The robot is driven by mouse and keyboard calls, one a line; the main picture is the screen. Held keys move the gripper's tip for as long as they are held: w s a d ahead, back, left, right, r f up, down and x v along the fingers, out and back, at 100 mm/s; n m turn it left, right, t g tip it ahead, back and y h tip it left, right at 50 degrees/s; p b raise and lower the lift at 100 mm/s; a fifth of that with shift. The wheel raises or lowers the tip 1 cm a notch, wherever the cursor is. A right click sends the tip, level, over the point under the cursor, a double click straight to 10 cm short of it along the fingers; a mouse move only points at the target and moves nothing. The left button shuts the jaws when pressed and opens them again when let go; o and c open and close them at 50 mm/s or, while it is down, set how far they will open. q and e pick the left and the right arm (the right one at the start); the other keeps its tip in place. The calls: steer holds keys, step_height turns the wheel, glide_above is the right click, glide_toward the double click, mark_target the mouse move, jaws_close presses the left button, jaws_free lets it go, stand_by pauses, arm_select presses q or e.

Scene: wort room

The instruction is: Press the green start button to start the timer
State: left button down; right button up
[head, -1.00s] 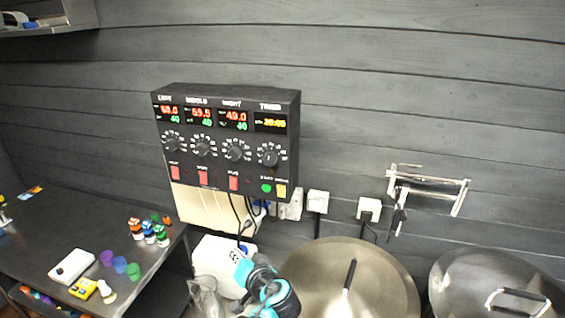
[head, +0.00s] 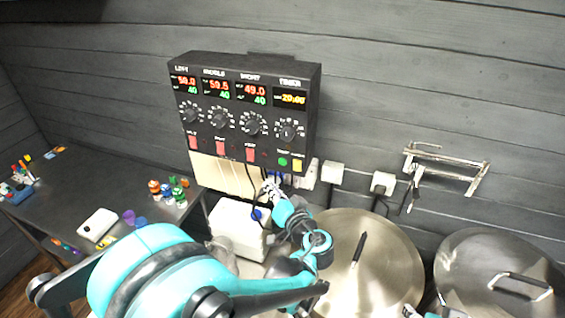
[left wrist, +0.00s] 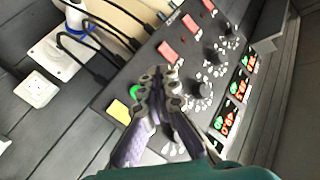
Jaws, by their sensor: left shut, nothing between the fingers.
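The green start button (head: 283,161) sits at the lower right of the black control box, under the timer knob (head: 287,131) and beside a yellow button (head: 297,165). The timer display (head: 290,98) shows yellow digits that look like 20:00. My left gripper (head: 271,186) is just below the box's lower edge, below and slightly left of the green button. In the left wrist view the gripper (left wrist: 166,77) is shut and empty in front of the panel. The green button (left wrist: 134,91) shows partly behind its finger, next to the yellow button (left wrist: 118,111). I cannot tell any contact.
Red switches (head: 220,147) and other knobs line the box (head: 245,110). Cables and a white container (head: 237,228) lie below it. Lidded metal pots (head: 385,255) stand to the right. A dark table (head: 75,190) with small items is at left.

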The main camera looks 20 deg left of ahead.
mark_target(283, 162)
arm_select(q)
steer(key=shift+w+a, duration=0.15)
steer(key=shift+w, duration=1.8)
steer(key=shift+w+a, duration=0.1)
steer(key=shift+w, duration=1.8)
steer(key=shift+b, duration=0.3)
steer(key=shift+w, duration=0.4)
steer(key=shift+w, duration=0.35)
steer(key=shift+s+b, duration=0.15)
steer(key=shift+b, duration=0.15)
steer(key=shift+s, duration=0.65)
